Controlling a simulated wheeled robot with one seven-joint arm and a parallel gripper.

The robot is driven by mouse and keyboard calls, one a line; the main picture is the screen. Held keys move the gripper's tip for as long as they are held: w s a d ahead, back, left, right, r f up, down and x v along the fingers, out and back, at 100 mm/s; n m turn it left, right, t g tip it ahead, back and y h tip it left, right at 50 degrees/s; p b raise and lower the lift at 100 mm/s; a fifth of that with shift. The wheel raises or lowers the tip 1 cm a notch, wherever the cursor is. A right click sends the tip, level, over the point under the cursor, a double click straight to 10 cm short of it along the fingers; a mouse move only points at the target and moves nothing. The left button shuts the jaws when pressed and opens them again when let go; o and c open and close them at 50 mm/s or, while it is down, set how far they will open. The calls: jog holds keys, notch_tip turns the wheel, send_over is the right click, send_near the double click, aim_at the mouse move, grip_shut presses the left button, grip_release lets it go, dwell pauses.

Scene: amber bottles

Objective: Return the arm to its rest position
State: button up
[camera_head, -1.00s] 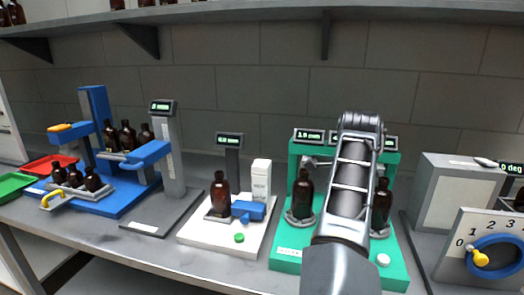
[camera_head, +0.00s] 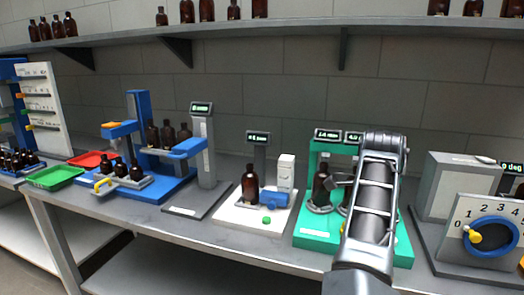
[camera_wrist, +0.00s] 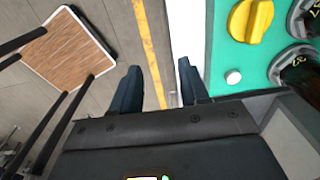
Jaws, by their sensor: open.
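My arm (camera_head: 372,200) rises in front of the green station (camera_head: 315,232) in the head view and hides its right part. My gripper (camera_wrist: 160,86) is open and empty in the wrist view. Its two dark fingers are well apart, over the bench's front edge and the floor, beside the green station's base (camera_wrist: 222,52). I cannot make out the fingers in the head view. One amber bottle (camera_head: 321,184) shows upright on the green station, left of my arm. Amber bottles also show at the right edge of the wrist view (camera_wrist: 302,72), apart from my fingers.
A white station with an amber bottle (camera_head: 250,184) and a blue-framed station (camera_head: 150,190) stand to the left. A grey dial box (camera_head: 487,230) stands right. Red (camera_head: 92,159) and green (camera_head: 55,177) trays lie left. A wood-topped stool (camera_wrist: 65,48) stands on the floor.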

jog(key=s+d+f+n+t+h, duration=0.35)
jog(key=s+d+f, duration=0.25)
jog(key=d+f, duration=0.25)
jog(key=s+d+f+n+t+h, duration=0.25)
jog(key=s+d+f+n, duration=0.25)
jog(key=d+f, duration=0.3)
jog(key=s+d+f+n+t, duration=0.1)
jog(key=s+f+n+t, duration=0.1)
jog(key=s+n, duration=0.35)
jog(key=s+a+r+n+t+y, duration=0.1)
jog(key=s+a+n+t+y, duration=0.3)
jog(key=s, duration=0.6)
jog(key=s+a+r+n, duration=0.1)
jog(key=s+a+n, duration=0.1)
jog(key=s+a, duration=0.6)
jog(key=s+a+r+t+y, duration=0.1)
jog(key=s+a+r, duration=0.2)
jog(key=s+r, duration=0.3)
jog(key=s+a+r+n+t+y+b, duration=0.1)
jog(key=s+a+r, duration=0.2)
jog(key=s+r, duration=0.3)
jog(key=shift+s+a+n+t+b, duration=0.3)
jog(key=shift+s+a, duration=0.1)
jog(key=shift+s, duration=1.6)
